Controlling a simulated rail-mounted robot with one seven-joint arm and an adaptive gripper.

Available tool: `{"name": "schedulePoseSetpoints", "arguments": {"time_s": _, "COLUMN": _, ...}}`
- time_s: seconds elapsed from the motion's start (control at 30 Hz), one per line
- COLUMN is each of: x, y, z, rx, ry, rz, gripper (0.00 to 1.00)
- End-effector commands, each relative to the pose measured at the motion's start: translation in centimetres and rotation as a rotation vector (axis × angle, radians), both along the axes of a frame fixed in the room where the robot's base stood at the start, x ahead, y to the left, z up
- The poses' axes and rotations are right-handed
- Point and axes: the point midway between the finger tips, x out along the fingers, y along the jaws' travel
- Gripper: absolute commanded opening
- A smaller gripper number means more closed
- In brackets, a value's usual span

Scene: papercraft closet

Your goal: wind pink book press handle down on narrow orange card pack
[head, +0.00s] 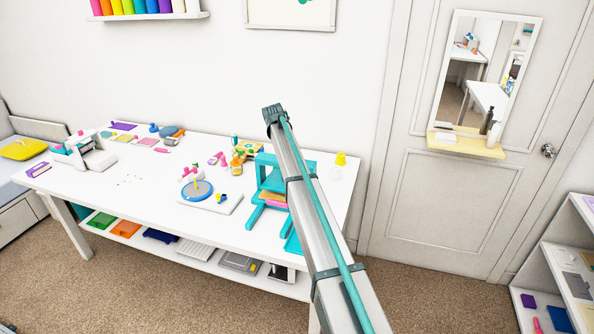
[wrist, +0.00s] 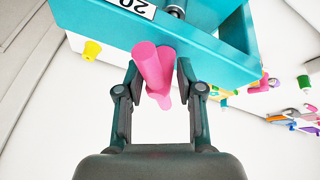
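The teal book press (head: 268,183) stands near the right end of the white table, partly hidden behind my arm. Its frame (wrist: 215,40) fills the top of the wrist view, with a grey screw and a "20" label. The pink press handle (wrist: 150,68) sticks out toward my wrist camera. My gripper (wrist: 158,85) is open, with one finger on each side of the handle; firm contact is not visible. In the head view, an orange layer (head: 268,195) lies inside the press above a pink one, probably the card pack. The gripper is hidden there.
A blue round turntable (head: 197,190) and small colourful pieces stand left of the press. A yellow cup-like piece (head: 341,159) stands to its right. A white machine (head: 85,151) is at the table's far left. The table's middle front is mostly clear.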

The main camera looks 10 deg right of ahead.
Motion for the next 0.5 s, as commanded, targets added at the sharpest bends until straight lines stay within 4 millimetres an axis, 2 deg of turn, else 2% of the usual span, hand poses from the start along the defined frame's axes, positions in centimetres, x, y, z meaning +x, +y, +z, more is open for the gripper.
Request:
{"name": "schedulePoseSetpoints", "arguments": {"time_s": 0.27, "x": -0.2, "y": 0.0, "z": 0.0, "rx": 0.001, "ry": 0.004, "rz": 0.000, "gripper": 0.37}}
{"name": "schedulePoseSetpoints", "arguments": {"time_s": 0.5, "x": -0.2, "y": 0.0, "z": 1.2, "rx": 0.001, "ry": 0.005, "rz": -0.001, "gripper": 0.37}}
